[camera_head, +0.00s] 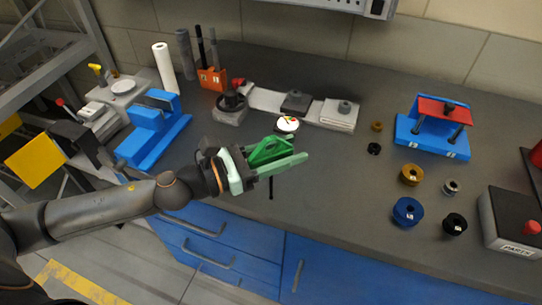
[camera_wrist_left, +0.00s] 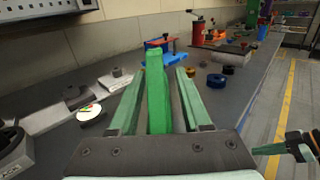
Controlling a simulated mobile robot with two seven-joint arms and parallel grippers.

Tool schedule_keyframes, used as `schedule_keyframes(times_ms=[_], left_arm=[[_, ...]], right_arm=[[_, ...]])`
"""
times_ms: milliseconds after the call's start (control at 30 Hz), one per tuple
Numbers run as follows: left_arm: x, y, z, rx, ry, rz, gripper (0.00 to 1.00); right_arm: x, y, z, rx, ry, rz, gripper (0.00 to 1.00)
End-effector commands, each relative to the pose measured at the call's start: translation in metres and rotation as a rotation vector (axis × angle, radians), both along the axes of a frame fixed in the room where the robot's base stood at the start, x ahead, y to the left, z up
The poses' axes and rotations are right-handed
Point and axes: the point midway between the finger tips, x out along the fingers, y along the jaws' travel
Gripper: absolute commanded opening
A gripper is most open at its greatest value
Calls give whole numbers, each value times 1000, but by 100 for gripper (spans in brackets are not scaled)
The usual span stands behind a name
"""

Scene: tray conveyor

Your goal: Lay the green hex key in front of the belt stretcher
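My left gripper (camera_head: 282,154) reaches over the front part of the counter with pale green fingers. It appears shut on the green hex key (camera_head: 264,152), whose bright green part stands between the fingers, also in the left wrist view (camera_wrist_left: 157,98). A thin dark rod, probably its shaft, shows below the gripper. The likely belt stretcher, a blue base with a red top plate and dark posts (camera_head: 433,136), stands at the back right, apart from the gripper. In the left wrist view my right gripper (camera_wrist_left: 290,147) shows at the right edge over the floor; its opening is unclear.
In front of the blue-and-red fixture lie brown (camera_head: 411,174), blue (camera_head: 407,211) and black (camera_head: 454,224) rollers. A grey box with a red button (camera_head: 508,222) stands at right. A blue vise-like fixture (camera_head: 150,132) stands at left. The counter's middle front is clear.

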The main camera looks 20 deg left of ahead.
Motion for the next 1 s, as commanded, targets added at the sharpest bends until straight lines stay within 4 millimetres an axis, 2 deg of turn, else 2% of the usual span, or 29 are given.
schedule_keyframes(times_ms=[67, 400, 1000], left_arm=[[0, 0, 0, 0, 0, 0, 38], [0, 0, 0, 0, 0, 0, 0], [0, 1, 2, 0, 0, 0, 0]], right_arm=[[1, 0, 1, 1, -2, 1, 0], [1, 1, 1, 1, -2, 1, 0], [1, 1, 2, 1, -3, 1, 0]])
